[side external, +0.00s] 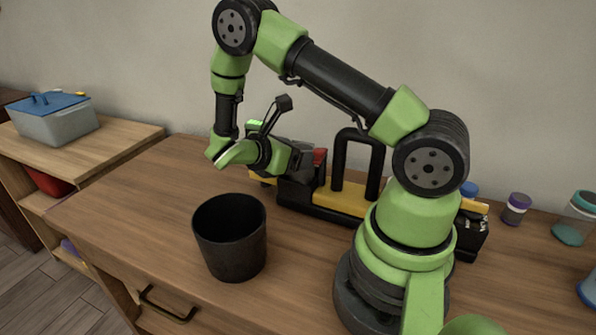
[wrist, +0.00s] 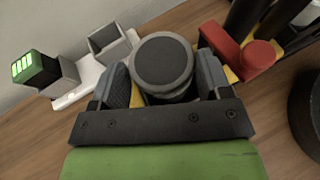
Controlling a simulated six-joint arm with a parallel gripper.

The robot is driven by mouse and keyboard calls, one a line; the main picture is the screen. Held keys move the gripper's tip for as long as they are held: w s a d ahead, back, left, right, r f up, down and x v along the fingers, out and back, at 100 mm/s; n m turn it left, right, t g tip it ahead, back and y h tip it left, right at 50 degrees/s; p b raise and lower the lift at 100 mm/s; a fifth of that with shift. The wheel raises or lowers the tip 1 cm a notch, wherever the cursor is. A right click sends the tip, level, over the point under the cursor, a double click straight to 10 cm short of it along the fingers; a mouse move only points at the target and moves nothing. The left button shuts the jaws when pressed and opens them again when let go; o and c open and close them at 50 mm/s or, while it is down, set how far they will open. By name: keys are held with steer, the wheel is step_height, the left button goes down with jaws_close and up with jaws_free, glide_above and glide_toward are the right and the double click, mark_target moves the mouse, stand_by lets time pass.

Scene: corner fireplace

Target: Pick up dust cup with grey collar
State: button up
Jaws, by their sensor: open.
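The dust cup with grey collar (wrist: 163,62) shows in the wrist view as a round dark lid inside a grey ring, with its body below mostly hidden. My gripper (wrist: 165,82) is open, with one finger on each side of the cup; I cannot tell whether either finger touches it. In the side external view my gripper (side external: 300,160) points to the right, low beside the black and yellow device. The cup is hard to separate from the gripper there.
A red part (wrist: 243,52) of the device sits just right of the cup. A block with green bars (wrist: 35,70) and a grey square socket (wrist: 110,47) stand to the left. A black bin (side external: 231,240) stands in front; the table's left part (side external: 120,205) is clear.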

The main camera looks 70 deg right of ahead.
steer(key=shift+c, duration=0.3)
steer(key=c, duration=0.8)
steer(key=shift+r, duration=5)
